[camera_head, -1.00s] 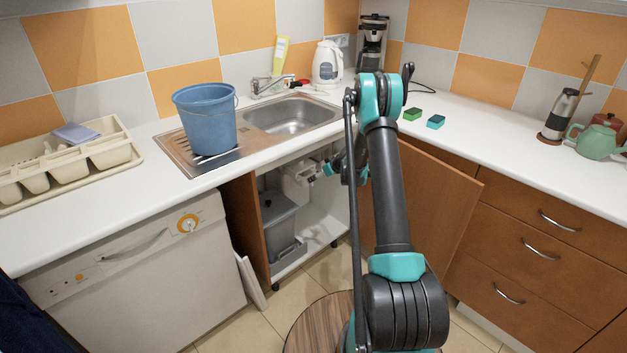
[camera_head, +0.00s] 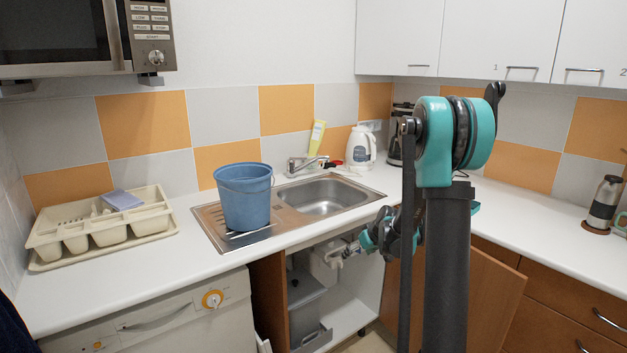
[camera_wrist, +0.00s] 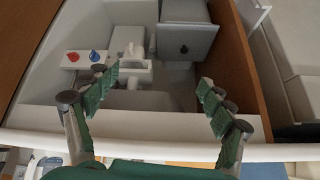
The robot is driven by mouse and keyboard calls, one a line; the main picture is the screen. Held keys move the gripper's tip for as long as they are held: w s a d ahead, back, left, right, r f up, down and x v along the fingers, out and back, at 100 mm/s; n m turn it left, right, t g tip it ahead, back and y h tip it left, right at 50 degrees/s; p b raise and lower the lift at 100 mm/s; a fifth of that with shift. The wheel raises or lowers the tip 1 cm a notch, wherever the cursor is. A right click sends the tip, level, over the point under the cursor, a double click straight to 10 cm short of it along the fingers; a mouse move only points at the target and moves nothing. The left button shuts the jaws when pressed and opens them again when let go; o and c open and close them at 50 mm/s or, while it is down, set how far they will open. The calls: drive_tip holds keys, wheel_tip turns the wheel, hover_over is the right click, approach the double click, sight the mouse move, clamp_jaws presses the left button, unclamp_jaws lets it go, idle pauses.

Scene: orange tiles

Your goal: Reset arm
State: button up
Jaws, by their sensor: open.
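My gripper (camera_wrist: 155,100) is open and empty in the wrist view, its green-padded fingers spread wide. It faces the open cabinet under the sink. Between and beyond the fingers are a white pipe fitting (camera_wrist: 132,68), a red knob (camera_wrist: 73,57), a blue knob (camera_wrist: 94,56) and a grey bin (camera_wrist: 188,42). In the head view my arm rises at the right of centre. The wrist shows in front of the cabinet opening, left of the arm's column, and the fingers cannot be made out clearly there.
A blue bucket (camera_head: 246,200) stands on the sink's drainer (camera_head: 210,222). The open cabinet door (camera_head: 490,300) is behind my arm. A cutlery tray (camera_head: 50,240), a kettle (camera_head: 361,148) and a flask (camera_head: 604,200) stand on the counter. A microwave (camera_head: 60,40) hangs upper left.

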drive_tip(key=s+d+m+g+h, duration=0.1)
drive_tip(key=s+m, duration=0.1)
drive_tip(key=s, duration=1.5)
drive_tip(key=s+d+r+m+h, duration=0.1)
drive_tip(key=s+d+m+h, duration=0.1)
drive_tip(key=s, duration=1.5)
drive_tip(key=shift+s+m+g+h, duration=0.3)
drive_tip(key=shift+s+g, duration=0.05)
drive_tip(key=shift+g, duration=0.05)
drive_tip(key=shift+r, duration=0.1)
